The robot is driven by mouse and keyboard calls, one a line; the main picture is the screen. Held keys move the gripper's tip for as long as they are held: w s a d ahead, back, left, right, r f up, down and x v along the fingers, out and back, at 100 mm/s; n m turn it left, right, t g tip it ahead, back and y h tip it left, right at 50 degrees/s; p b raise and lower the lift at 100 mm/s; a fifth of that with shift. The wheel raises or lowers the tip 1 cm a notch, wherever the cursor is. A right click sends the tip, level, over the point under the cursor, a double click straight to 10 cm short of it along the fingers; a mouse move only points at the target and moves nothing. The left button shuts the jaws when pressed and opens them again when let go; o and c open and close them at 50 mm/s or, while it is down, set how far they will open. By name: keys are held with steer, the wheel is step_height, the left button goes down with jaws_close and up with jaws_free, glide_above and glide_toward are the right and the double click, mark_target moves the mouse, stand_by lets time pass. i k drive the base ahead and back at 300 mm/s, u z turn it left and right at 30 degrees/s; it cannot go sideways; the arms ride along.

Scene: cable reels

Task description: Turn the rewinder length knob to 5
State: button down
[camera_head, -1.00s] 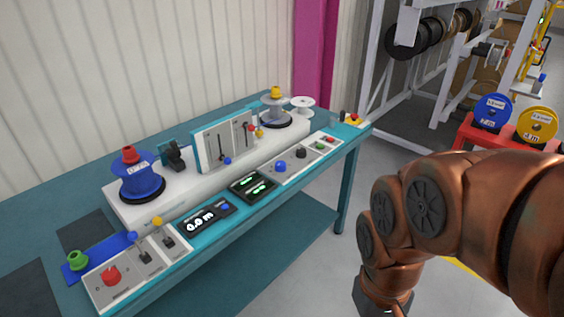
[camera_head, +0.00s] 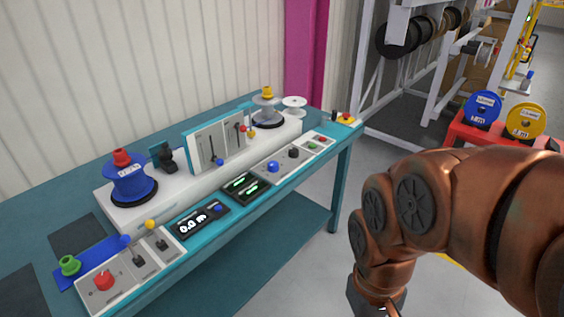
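The rewinder stands on the teal bench, with control panels along its front edge. A black length display (camera_head: 192,223) reads 0.0 m, and a small blue knob (camera_head: 218,208) sits at its right end. A larger blue knob (camera_head: 273,167) and a black knob (camera_head: 293,153) are on the grey panel further right. I cannot read which one is marked for length. My gripper (camera_head: 374,300) is at the bottom edge, right of the bench and apart from it. It is mostly cut off, so its fingers cannot be judged.
A red knob (camera_head: 103,280) and levers are on the front left panel. A blue reel (camera_head: 130,180) sits on the white machine body (camera_head: 190,180). A red stand (camera_head: 487,135) with blue and yellow reels is at right. Grey floor (camera_head: 310,265) lies open between bench and arm.

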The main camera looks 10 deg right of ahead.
mark_target(273, 167)
steer(key=u, duration=0.1)
steer(key=i, duration=0.8)
steer(key=u, duration=0.75)
